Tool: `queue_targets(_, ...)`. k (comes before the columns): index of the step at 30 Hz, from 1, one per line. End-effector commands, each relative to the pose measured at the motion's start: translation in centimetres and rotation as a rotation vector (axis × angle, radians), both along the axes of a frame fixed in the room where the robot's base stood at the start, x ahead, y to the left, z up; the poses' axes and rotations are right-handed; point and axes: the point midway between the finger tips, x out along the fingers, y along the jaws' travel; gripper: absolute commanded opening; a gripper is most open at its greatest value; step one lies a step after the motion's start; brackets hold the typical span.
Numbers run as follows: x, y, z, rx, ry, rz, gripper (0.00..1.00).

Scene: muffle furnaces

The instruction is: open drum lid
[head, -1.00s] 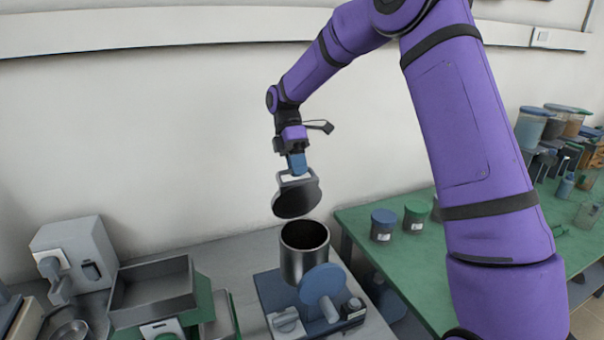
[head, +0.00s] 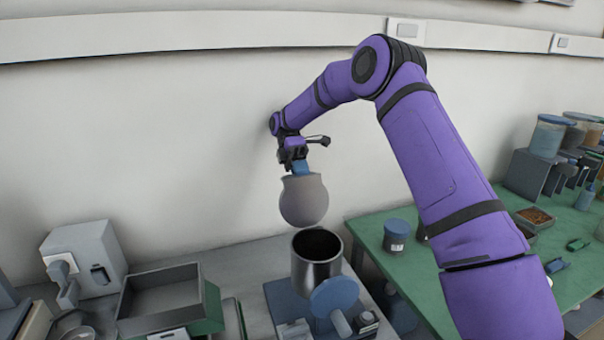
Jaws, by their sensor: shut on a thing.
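The drum (head: 317,265) is a dark metallic cylinder standing upright on a blue base, its top open and its inside dark. The round grey lid (head: 304,203) is off the drum, tilted up nearly on edge above the drum's rim, with a gap between them. My gripper (head: 301,168) is above the lid, pointing down, shut on the lid at its upper edge. The lid's handle is mostly hidden at the fingertips.
A blue disc on a stem (head: 334,297) stands at the drum's front right. An open grey tray (head: 160,300) and a grey-white device (head: 86,259) are at left. A green table (head: 450,268) with jars and boxes is at right. The wall is close behind.

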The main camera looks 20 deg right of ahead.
Motion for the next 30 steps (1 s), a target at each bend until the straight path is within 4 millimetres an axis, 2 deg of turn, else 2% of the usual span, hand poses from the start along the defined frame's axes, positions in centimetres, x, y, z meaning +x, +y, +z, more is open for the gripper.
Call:
queue_targets(1,-0.1,0.0,-0.5,-0.001,0.010,0.000,0.00)
queue_targets(11,-0.1,0.0,-0.6,-0.002,0.012,0.001,0.00)
queue_targets(12,-0.1,0.0,-0.5,-0.001,0.011,0.000,0.23)
queue_targets(14,-0.1,0.0,-0.5,-0.001,0.010,0.000,0.36)
queue_targets(15,-0.1,0.0,-0.4,-0.001,0.009,0.000,0.39)
queue_targets(25,-0.2,0.2,0.0,-0.001,0.005,0.001,0.39)
queue_targets(30,-1.0,1.0,1.1,-0.001,0.005,0.001,0.39)
